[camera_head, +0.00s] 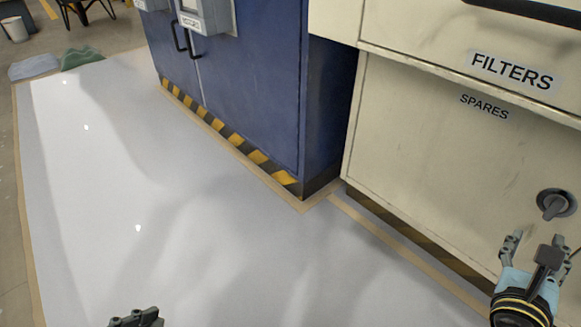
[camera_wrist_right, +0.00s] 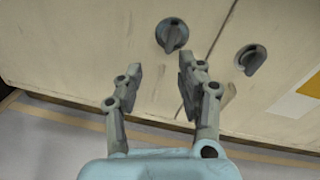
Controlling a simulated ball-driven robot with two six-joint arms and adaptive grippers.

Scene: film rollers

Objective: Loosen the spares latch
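The spares latch (camera_head: 556,204) is a dark round disc with a raised grip, on the cream cabinet door (camera_head: 430,165) under the SPARES label (camera_head: 484,107). In the right wrist view two dark latches show, one each side of a door seam; the left one (camera_wrist_right: 172,35) appears to be the spares latch. My right gripper (camera_head: 533,245) is just below and in front of the latch, apart from it. In the wrist view the right gripper (camera_wrist_right: 165,72) is open and empty, fingers spread toward the door. Only the tip of my left gripper (camera_head: 137,318) shows, at the bottom edge.
The second latch (camera_wrist_right: 251,59) sits close to the right. The FILTERS drawer (camera_head: 500,62) with a dark handle (camera_head: 530,10) is above the door. A blue cabinet (camera_head: 250,95) stands left. The pale floor (camera_head: 180,210) in front is clear.

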